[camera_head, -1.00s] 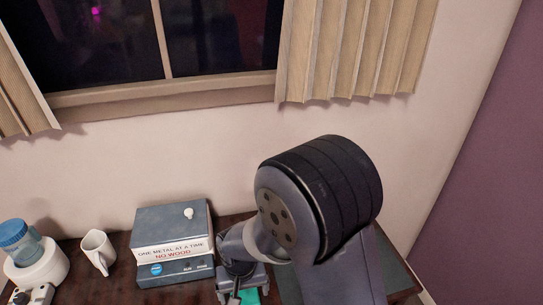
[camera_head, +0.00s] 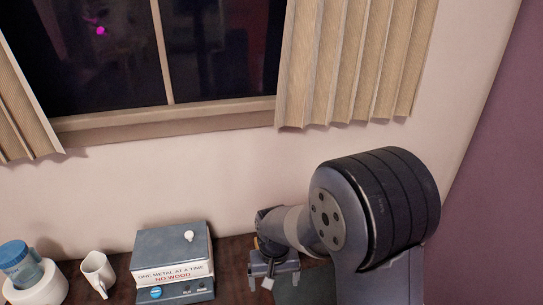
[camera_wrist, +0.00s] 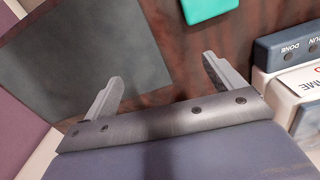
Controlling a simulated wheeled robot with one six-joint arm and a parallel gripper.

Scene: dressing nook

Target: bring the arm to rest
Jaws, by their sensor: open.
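My arm reaches in from the lower right of the head view, bent at a large dark joint. My gripper (camera_head: 270,272) hangs low over the dark wooden table, to the right of the boxy device. In the wrist view my gripper (camera_wrist: 163,72) has its two fingers wide apart with nothing between them. A teal object (camera_wrist: 208,6) lies on the table beyond the fingers, cut off by the top edge. A dark grey flat panel (camera_wrist: 80,50) lies on the left.
The grey and white device (camera_head: 172,250), labelled "NO WOOD", stands left of my gripper. A white mug (camera_head: 97,272) and a white round appliance with a blue-lidded container (camera_head: 20,262) are further left. The wall, window (camera_head: 160,120) and curtain (camera_head: 350,70) are behind.

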